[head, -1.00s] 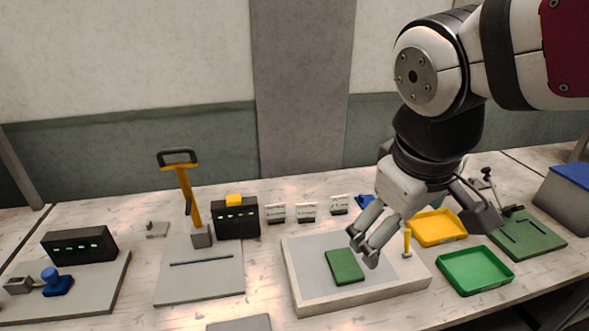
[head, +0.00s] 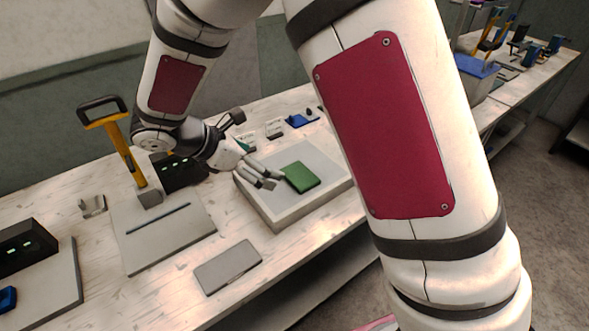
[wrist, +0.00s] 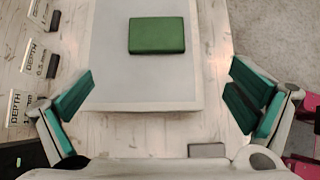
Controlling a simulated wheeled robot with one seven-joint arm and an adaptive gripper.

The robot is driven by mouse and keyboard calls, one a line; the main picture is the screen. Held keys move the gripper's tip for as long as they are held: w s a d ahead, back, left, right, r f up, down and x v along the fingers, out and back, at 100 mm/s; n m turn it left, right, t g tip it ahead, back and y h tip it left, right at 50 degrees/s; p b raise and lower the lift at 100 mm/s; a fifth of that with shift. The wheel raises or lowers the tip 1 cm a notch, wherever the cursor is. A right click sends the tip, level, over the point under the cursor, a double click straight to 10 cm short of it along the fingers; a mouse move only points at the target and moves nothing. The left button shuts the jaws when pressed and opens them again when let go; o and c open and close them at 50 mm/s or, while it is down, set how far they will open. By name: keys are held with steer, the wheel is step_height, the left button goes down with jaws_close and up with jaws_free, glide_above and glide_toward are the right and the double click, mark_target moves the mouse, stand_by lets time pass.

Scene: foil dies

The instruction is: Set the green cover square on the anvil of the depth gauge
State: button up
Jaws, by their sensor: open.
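The green cover (head: 300,177), a flat green rectangular block, lies on the grey top of a pale raised tray (head: 285,217). In the wrist view the cover (wrist: 157,35) is ahead of my gripper (wrist: 160,85), near the top centre. My gripper (head: 252,147) is open and empty, its fingers spread wide at the left side of the tray, apart from the cover. A yellow-levered device (head: 122,150) stands on a grey base plate beside a black display box (head: 178,170). I cannot tell for certain whether it is the depth gauge; its anvil is not clearly distinguishable.
A grey flat plate (head: 228,267) lies near the table's front edge. Cards marked DEPTH (wrist: 30,57) stand along the left in the wrist view. A small metal block (head: 92,206) and another black display box (head: 27,247) are at left. My arm hides the right side of the table.

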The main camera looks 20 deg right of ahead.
glide_toward(299, 175)
steer(key=shift+d+f+p, duration=0.25)
steer(key=shift+d+f, duration=0.05)
steer(key=shift+f, duration=0.3)
steer(key=shift+d+f+p, duration=0.2)
steer(key=shift+d+f, duration=0.1)
steer(key=shift+f, duration=0.25)
steer(key=shift+w+r+p+x, duration=0.15)
steer(key=shift+p+x, duration=0.15)
steer(key=shift+x, duration=1.1)
steer(key=shift+w+r+p+x, duration=0.15)
steer(key=shift+p+x, duration=0.15)
steer(key=shift+x, duration=1.1)
steer(key=shift+d, duration=0.15)
steer(key=c, duration=1.2)
